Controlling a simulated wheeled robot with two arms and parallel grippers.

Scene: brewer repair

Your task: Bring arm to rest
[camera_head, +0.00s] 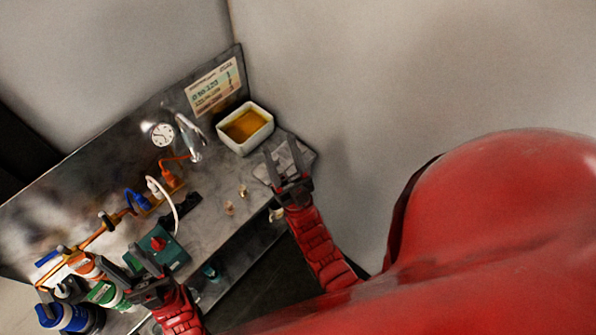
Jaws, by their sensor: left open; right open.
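My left gripper (131,272) is at the lower left, its dark fingers open and close to the green and orange containers on the bench. I cannot tell whether it touches them. My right gripper (281,161) is open and empty over the right end of the bench, in front of the white basin. Its fingers point towards the back and overlap a flat grey piece (297,160) there. Both red arms reach in from the bottom of the view.
A white basin (262,137) of amber liquid stands at the back right. A green box (173,257) with a red knob, a white hose (176,212) and a gauge (162,134) are along the bench (213,185). Small pale bits (229,208) lie mid-bench. A wall closes the right side.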

